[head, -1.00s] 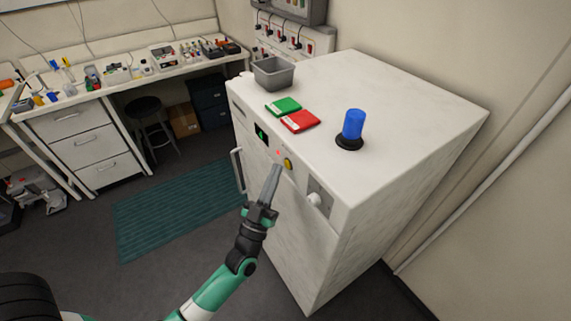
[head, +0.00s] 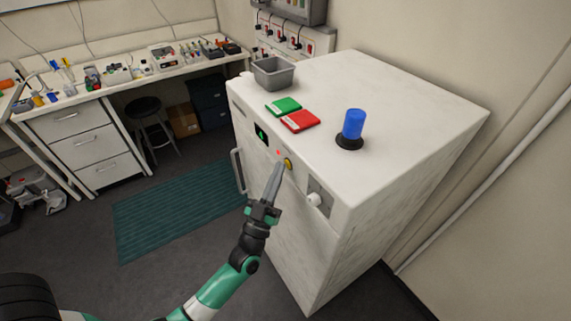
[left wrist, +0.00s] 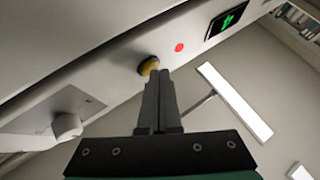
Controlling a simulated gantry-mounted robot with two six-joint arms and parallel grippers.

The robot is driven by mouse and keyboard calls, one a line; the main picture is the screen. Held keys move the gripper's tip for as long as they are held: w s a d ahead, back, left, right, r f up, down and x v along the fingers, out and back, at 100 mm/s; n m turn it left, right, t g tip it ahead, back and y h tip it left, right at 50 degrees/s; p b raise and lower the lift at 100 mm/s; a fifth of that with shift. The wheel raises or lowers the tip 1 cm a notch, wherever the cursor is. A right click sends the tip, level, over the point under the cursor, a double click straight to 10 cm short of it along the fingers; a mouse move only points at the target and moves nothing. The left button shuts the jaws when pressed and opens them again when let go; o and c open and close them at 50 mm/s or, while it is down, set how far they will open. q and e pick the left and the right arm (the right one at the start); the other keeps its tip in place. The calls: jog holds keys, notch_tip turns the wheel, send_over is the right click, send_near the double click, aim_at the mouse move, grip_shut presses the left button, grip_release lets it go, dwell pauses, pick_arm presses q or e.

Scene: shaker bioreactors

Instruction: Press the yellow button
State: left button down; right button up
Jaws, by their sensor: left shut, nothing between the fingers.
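The yellow button (head: 288,164) is on the upper front panel of the white machine (head: 400,115). In the left wrist view the yellow button (left wrist: 148,65) shows just beyond my fingertips and is partly covered by them. My left gripper (head: 279,165) is shut and empty, its fingertips at the button's lower left edge in the head view. In the left wrist view the left gripper (left wrist: 158,75) overlaps the button; I cannot tell whether it touches or presses it. My right gripper is not in view.
A red light (left wrist: 179,47) and a dark display with a green sign (left wrist: 227,18) are beside the button. A white knob (head: 314,199) is on its other side. A door handle (head: 238,170) sticks out. A grey bin (head: 273,74), green and red pads and a blue cylinder (head: 353,123) are on top.

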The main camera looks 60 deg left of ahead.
pick_arm(q)
jog(key=shift+w, duration=0.1)
jog(key=shift+s, duration=0.55)
jog(key=s, duration=0.6)
jog(key=shift+d+p, duration=0.3)
jog(key=shift+d, duration=0.1)
dwell(0.7)
